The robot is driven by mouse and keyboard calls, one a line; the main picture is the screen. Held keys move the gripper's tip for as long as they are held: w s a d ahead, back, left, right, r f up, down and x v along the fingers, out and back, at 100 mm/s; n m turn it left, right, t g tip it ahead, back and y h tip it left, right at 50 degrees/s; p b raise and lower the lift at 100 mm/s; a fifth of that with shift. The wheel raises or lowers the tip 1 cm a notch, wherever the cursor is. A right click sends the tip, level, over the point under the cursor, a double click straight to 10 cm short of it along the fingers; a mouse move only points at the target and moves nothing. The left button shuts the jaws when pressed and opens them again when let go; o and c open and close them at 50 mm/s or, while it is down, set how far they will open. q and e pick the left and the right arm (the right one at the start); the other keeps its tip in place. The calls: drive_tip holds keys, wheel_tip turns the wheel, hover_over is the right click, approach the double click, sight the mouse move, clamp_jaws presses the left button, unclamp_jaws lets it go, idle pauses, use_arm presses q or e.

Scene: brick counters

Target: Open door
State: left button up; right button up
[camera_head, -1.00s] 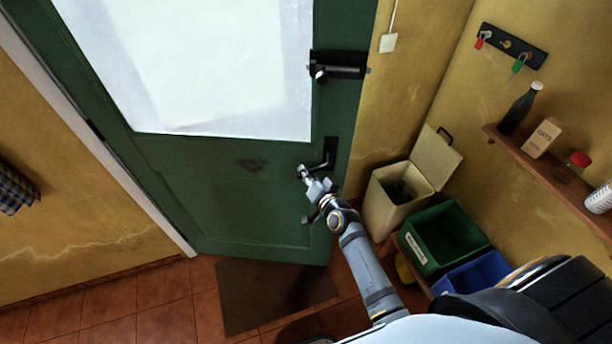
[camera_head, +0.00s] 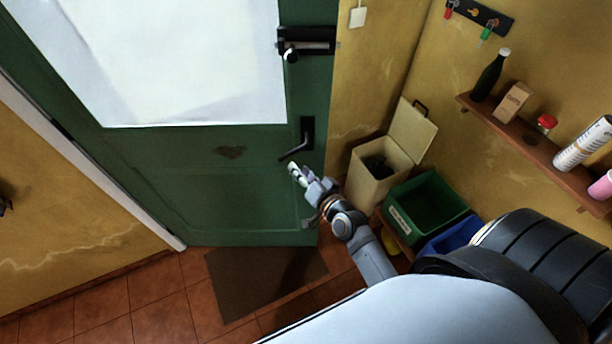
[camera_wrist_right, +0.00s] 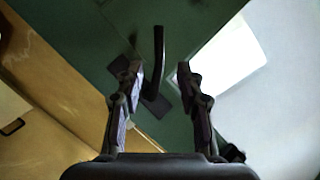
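The green door (camera_head: 190,190) with a large white pane fills the left and middle of the head view; I cannot tell whether it is slightly ajar. Its black lever handle (camera_head: 296,150) slants down to the left from its plate. A black lock box with a knob (camera_head: 305,42) sits higher on the door. My right gripper (camera_head: 293,171) is just below the lever in the head view. In the right wrist view its fingers (camera_wrist_right: 158,75) are apart and empty, with the lever (camera_wrist_right: 158,50) showing beyond the gap. My left gripper is not in view.
A cream bin with raised lid (camera_head: 377,178), a green crate (camera_head: 426,205) and a blue crate (camera_head: 452,238) stand right of the door. A wall shelf (camera_head: 540,150) holds a bottle and other items. A brown mat (camera_head: 262,280) lies before the door.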

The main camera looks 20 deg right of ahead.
drive_tip(key=v, duration=0.3)
